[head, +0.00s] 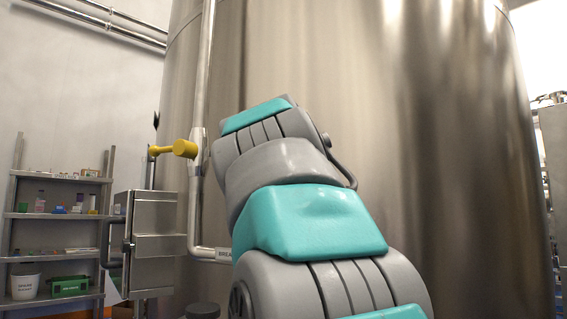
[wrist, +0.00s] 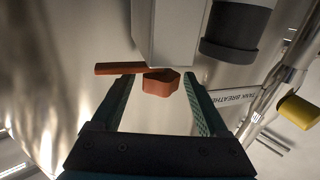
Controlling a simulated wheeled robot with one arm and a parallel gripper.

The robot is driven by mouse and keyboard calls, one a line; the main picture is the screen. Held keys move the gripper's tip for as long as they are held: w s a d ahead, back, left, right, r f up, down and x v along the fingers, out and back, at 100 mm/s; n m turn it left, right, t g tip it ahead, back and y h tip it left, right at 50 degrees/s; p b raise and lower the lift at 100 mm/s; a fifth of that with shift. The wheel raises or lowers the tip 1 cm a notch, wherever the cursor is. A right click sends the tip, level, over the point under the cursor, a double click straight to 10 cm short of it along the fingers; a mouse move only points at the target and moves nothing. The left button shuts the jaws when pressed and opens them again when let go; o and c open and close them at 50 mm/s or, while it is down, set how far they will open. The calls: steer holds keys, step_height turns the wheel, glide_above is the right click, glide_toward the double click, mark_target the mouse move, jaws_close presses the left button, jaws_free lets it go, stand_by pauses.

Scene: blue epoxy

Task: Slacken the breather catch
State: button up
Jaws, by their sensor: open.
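The catch (wrist: 161,83) shows in the wrist view as an orange-brown piece with a thick rounded hub and a flat bar reaching left. It sits below a pale grey box (wrist: 168,30). A label (wrist: 234,98) reading "TANK BREATHE…" is to its right. My gripper (wrist: 159,79) is open, with the hub between its fingertips and a gap visible on each side. The bar crosses just above the left fingertip; I cannot tell if they touch. In the head view my arm hides the catch and my gripper.
A large steel tank (head: 440,150) fills the head view. A yellow-handled valve (head: 184,149) sits by a vertical pipe (head: 201,90). A steel cabinet (head: 152,240) and shelves (head: 60,215) stand left. A dark cylinder (wrist: 236,30) is close beside the grey box.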

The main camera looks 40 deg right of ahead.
steer(key=v, duration=0.7)
steer(key=shift+s+a+b, duration=0.3)
steer(key=shift+b, duration=0.05)
